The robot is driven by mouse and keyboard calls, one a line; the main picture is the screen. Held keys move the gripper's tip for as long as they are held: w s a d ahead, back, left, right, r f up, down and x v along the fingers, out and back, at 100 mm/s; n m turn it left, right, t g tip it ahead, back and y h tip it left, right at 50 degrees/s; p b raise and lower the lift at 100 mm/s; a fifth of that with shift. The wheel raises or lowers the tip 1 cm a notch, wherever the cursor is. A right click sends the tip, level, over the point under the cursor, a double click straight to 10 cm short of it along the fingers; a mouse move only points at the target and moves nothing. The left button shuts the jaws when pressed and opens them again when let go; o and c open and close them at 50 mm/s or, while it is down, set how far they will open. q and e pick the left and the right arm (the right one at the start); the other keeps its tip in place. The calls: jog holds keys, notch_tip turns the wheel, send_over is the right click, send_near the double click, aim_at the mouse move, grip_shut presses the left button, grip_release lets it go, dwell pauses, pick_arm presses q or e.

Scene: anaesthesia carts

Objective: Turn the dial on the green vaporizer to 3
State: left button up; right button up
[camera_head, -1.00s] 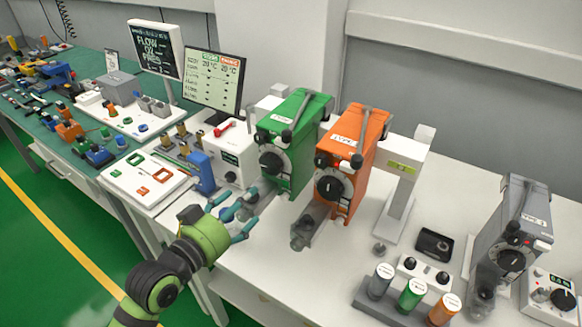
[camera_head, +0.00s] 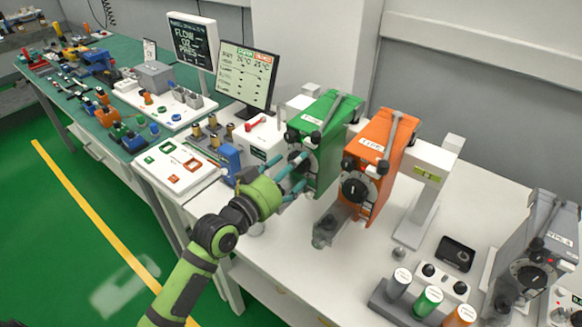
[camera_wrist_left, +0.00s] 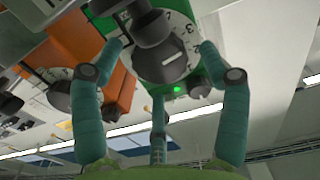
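The green vaporizer (camera_head: 330,120) stands upright on the white table, left of the orange one. In the left wrist view, its black dial (camera_wrist_left: 162,62) sits in a white numbered scale (camera_wrist_left: 190,48); I cannot read its setting for certain. A small green light (camera_wrist_left: 177,89) glows beside the scale. My left gripper (camera_head: 298,173) is in front of the dial face. In the left wrist view, its teal fingers (camera_wrist_left: 162,58) are spread on either side of the dial with gaps, holding nothing. They partly hide the dial in the head view. My right gripper is not in view.
The orange vaporizer (camera_head: 375,150) stands close on the right, its dial facing forward. A monitor (camera_head: 247,77) and a white box (camera_head: 257,139) are behind and left. A grey vaporizer (camera_head: 540,250) is far right. Bare tabletop (camera_head: 290,245) lies in front.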

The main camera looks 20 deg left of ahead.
pick_arm(q)
jog(key=c, duration=1)
jog(key=shift+r+n+p, duration=0.1)
jog(key=shift+n+p, duration=0.4)
jog(key=shift+n, duration=0.2)
jog(key=shift+a, duration=0.1)
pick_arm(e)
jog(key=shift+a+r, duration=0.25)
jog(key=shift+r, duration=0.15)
pick_arm(q)
jog(key=o, duration=1.2)
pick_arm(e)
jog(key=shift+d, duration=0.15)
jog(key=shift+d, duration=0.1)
pick_arm(q)
jog(key=v, duration=1.2)
